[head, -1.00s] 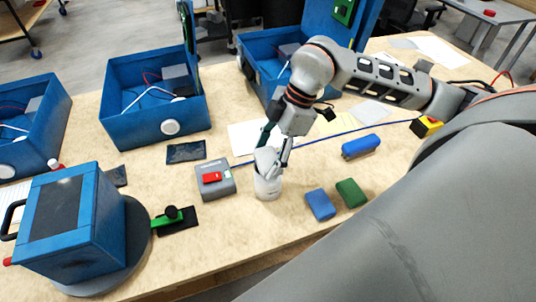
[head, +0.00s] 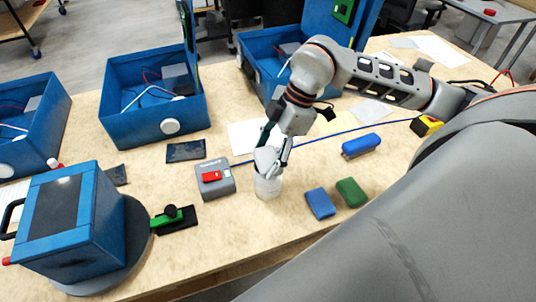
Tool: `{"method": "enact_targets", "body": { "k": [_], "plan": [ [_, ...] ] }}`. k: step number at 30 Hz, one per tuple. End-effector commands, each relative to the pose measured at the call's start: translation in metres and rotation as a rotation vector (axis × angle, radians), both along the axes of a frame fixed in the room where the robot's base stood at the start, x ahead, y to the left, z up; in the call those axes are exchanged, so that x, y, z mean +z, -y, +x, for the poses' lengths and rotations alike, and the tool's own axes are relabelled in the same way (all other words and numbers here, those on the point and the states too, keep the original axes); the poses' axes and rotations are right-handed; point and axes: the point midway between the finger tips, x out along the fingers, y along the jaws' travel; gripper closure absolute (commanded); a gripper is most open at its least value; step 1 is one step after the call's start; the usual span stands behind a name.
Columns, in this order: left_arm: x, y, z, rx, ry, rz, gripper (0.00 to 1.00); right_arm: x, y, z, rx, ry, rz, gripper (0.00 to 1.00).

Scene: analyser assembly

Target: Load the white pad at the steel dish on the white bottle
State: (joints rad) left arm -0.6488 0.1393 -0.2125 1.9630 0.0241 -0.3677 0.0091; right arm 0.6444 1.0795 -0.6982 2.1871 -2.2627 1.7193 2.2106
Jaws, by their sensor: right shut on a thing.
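The white bottle (head: 268,188) stands upright on the wooden table, right of a grey box with a red part. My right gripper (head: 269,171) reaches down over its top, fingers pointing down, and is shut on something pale. That is probably the white pad, but it is too small and too covered by the fingers to outline. The steel dish cannot be made out; the gripper covers the bottle's top. Whether the pad touches the dish cannot be told. My left gripper is not in view.
The grey box (head: 216,186) stands close left of the bottle. A blue block (head: 320,203) and a green block (head: 351,192) lie to its right. A blue instrument (head: 67,220) stands front left. Open blue housings (head: 150,130) stand behind. The table in front of the bottle is clear.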

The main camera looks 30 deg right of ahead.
Motion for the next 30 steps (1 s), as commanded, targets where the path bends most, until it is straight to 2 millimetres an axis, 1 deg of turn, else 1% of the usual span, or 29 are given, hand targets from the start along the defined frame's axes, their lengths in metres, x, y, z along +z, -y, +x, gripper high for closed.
{"method": "enact_targets", "body": {
  "k": [10, 14, 30],
  "plan": [
    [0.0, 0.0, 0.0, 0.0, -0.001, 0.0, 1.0, -0.002, 0.0, -0.001, 0.001, -0.004, -0.001, 0.57],
    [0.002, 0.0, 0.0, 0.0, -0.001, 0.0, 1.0, 0.002, 0.0, -0.001, 0.001, -0.004, -0.001, 0.57],
    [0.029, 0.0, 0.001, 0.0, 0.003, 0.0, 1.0, 0.042, 0.0, 0.0, 0.0, -0.001, 0.0, 0.57]
  ]
}}
